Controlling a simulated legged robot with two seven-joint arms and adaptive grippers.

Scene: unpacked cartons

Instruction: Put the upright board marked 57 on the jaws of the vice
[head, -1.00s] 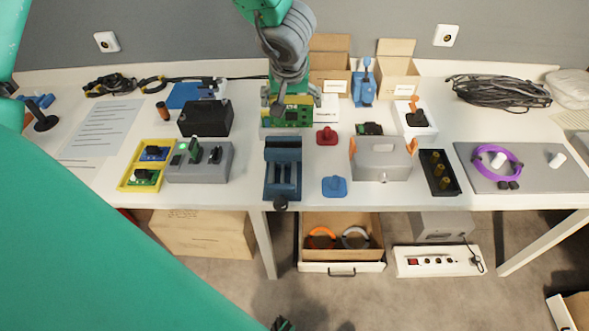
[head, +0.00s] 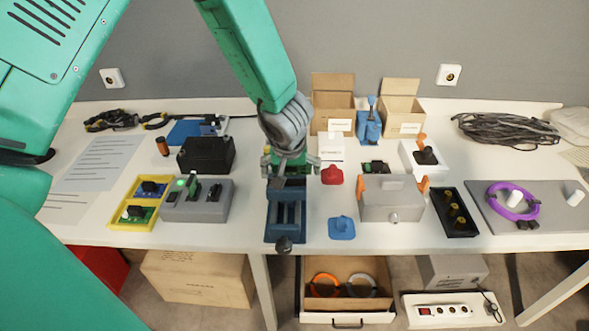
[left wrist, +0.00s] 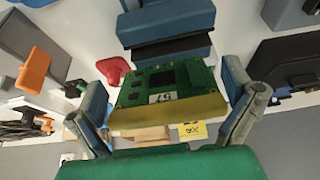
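The green board marked 57 (left wrist: 168,85) is between the fingers of my left gripper (left wrist: 168,105) in the left wrist view, its edges at both finger pads and a gold strip along its near edge. In the head view the gripper (head: 290,170) is above the rear end of the dark blue vice (head: 285,208), and the board (head: 291,168) shows partly between the fingers. The vice jaws (left wrist: 170,45) show just beyond the board. Whether the board touches them I cannot tell. My right gripper is not in view.
A grey fixture (head: 212,203) stands left of the vice. A red piece (head: 332,175), a blue piece (head: 342,228) and a grey box with orange clips (head: 391,203) stand to the right. A black box (head: 207,154) is behind left.

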